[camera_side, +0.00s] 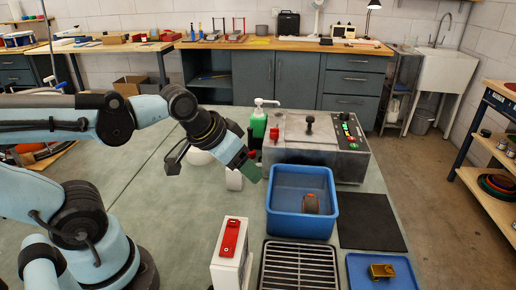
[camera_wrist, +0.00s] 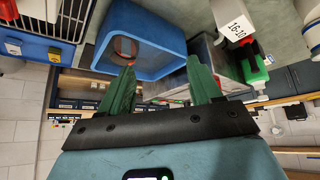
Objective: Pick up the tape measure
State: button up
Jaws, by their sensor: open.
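A rounded grey and orange object (camera_side: 310,203), which looks like the tape measure, lies inside a blue bin (camera_side: 287,222). It also shows in the wrist view (camera_wrist: 125,47), in the bin (camera_wrist: 158,72) beyond the left fingertip. My gripper (camera_side: 213,167) is left of the bin and above the bench in the side view, tilted, with its fingers apart. In the wrist view the green fingers (camera_wrist: 160,68) stand apart with nothing gripped between them. They are clear of the object.
A metal control box (camera_side: 300,135) stands behind the bin. A green bottle (camera_side: 258,124) is left of it. A white box with a red item (camera_side: 231,237), a black rack (camera_side: 299,268) and a blue tray with a brass-coloured item (camera_side: 381,271) are in front. A dark mat (camera_side: 370,222) is bare.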

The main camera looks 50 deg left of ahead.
jog(key=w+d+r+n+g, duration=0.3)
jog(key=w+d+n, duration=0.1)
jog(key=w, duration=0.3)
jog(key=n+g, duration=0.4)
jog(key=n, duration=0.1)
send_over(311, 200)
notch_tip(311, 200, down, 3)
jog(key=shift+w+f, duration=0.25)
jog(key=shift+f, duration=0.1)
jog(key=f, duration=1.1)
jog(key=shift+s+f, duration=0.25)
jog(key=shift+f, duration=0.05)
grip_shut()
jog(key=shift+r, duration=0.1)
